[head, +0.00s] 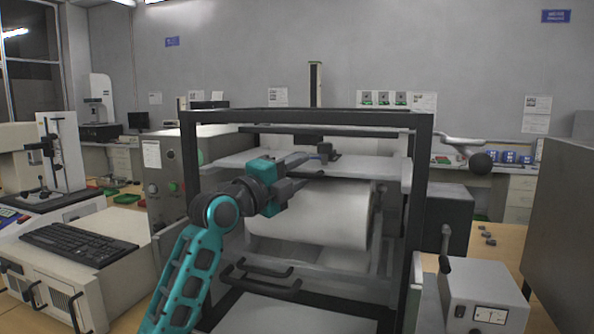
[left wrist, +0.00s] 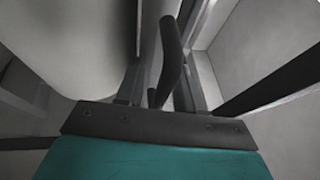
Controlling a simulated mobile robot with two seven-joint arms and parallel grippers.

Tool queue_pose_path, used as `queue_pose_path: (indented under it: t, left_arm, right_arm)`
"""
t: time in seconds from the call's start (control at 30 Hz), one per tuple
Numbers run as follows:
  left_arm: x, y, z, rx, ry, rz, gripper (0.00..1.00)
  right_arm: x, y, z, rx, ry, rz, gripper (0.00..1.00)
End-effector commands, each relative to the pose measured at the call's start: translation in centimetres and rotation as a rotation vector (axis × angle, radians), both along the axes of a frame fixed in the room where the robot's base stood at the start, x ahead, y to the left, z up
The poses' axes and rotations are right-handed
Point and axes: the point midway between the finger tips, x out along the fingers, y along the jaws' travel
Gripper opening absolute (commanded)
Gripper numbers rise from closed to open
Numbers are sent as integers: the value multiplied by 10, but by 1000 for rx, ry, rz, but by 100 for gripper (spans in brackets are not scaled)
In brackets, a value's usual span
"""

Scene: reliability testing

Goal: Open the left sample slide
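The tester is a black-framed machine (head: 423,200) with a white roller (head: 325,218) inside. I cannot tell for certain which part is the left sample slide. Two dark bar handles, an upper one (head: 270,266) and a lower one (head: 258,283), sit low in front of the roller. My left gripper (head: 300,174) is in front of the roller's upper left, below the upper plate (head: 350,167), its fingers apart. In the left wrist view a dark curved bar (left wrist: 172,55) stands ahead of the gripper; contact is unclear. My right gripper is not in view.
A control box with knobs (head: 168,185) stands left of the frame. A keyboard (head: 78,243) lies on the left bench. A meter box (head: 487,298) is at the front right, and a large grey cabinet (head: 562,235) closes off the right side.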

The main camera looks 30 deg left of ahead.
Motion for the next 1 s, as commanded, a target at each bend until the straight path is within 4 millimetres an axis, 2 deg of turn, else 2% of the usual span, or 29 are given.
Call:
queue_pose_path:
  t: [0.07,0.47,1.0]
  left_arm:
    - [0,0,0,0,0,0,37]
    - [-1,0,2,0,-5,1,0]
    - [-3,1,5,4,-14,2,0]
  right_arm:
    - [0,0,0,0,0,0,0]
    - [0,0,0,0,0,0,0]
    - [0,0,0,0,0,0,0]
